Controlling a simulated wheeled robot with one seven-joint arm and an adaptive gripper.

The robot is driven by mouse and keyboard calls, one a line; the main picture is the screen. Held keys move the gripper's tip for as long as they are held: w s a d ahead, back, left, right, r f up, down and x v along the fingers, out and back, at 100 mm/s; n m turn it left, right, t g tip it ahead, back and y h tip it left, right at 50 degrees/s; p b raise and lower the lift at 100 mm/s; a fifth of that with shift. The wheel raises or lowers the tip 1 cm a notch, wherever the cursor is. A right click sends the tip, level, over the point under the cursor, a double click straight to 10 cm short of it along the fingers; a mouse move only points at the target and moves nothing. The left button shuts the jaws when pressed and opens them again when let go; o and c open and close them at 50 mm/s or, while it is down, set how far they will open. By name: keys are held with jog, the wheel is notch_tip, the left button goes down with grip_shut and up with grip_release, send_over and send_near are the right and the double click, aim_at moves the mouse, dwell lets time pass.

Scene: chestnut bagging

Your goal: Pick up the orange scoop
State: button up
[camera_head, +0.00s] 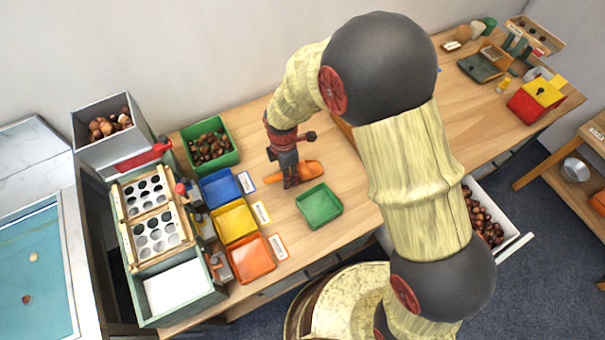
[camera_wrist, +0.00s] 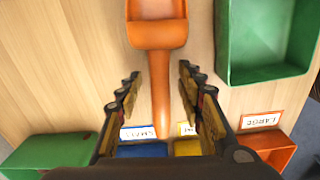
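In the wrist view my gripper (camera_wrist: 158,95) is open, with a finger on each side of the handle and a gap on both sides.
An empty green tray (camera_head: 337,209) stands close on the right. Blue (camera_head: 202,190), yellow (camera_head: 218,222) and orange (camera_head: 234,262) trays with label cards stand on the left. A green crate (camera_head: 234,157) of chestnuts stands behind them. Bare table (camera_head: 345,245) lies in front of the green tray.

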jog(key=shift+f, duration=0.15)
jog(key=shift+c, duration=1.3)
grip_shut()
